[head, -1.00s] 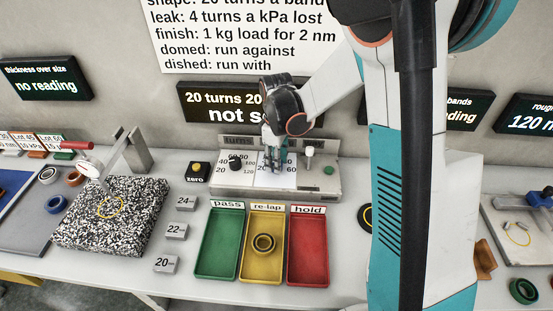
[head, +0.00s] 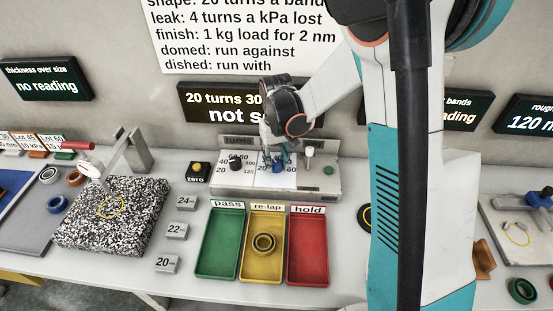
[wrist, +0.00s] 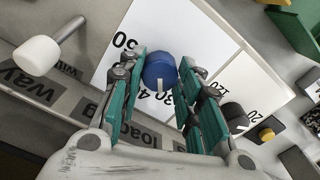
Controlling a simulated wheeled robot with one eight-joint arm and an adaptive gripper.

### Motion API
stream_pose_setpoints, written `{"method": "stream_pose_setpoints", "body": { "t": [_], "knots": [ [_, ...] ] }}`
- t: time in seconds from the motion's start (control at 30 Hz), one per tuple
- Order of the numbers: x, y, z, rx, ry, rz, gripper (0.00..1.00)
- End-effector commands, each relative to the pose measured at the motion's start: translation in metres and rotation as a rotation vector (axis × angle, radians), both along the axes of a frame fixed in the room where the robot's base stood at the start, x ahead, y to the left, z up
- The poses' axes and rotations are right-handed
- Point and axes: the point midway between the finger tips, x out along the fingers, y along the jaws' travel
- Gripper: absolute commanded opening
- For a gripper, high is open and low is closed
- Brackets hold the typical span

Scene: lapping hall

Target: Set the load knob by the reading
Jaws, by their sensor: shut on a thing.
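The blue load knob (wrist: 160,70) has a white mark pointing down toward partly covered figures on its white dial card. It also shows in the head view (head: 278,166), partly hidden. My gripper (wrist: 161,78) has its green-padded fingers on either side of the knob and is shut on it; in the head view the gripper (head: 273,155) hangs over the panel. The display (head: 235,111) behind reads "20 turns 30" and "not s...", the rest hidden by my arm. The black turns knob (head: 235,163) sits left on the panel (head: 318,183).
A white-tipped lever (head: 309,154) and a green button (head: 328,170) are right of the knob. A zero button (head: 197,170) stands left. Green (head: 220,272), yellow (head: 258,274) and red (head: 307,273) trays lie in front; the yellow one holds rings. A wall sheet (head: 235,35) lists rules.

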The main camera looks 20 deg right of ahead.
Motion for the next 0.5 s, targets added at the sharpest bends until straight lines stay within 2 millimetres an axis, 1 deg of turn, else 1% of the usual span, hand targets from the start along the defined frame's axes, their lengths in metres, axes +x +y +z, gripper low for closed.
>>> {"method": "stream_pose_setpoints", "body": {
  "t": [0.5],
  "knots": [
    [0.0004, 0.0003, 0.0001, 0.000, -0.001, -0.489, 0.08]
  ]
}}
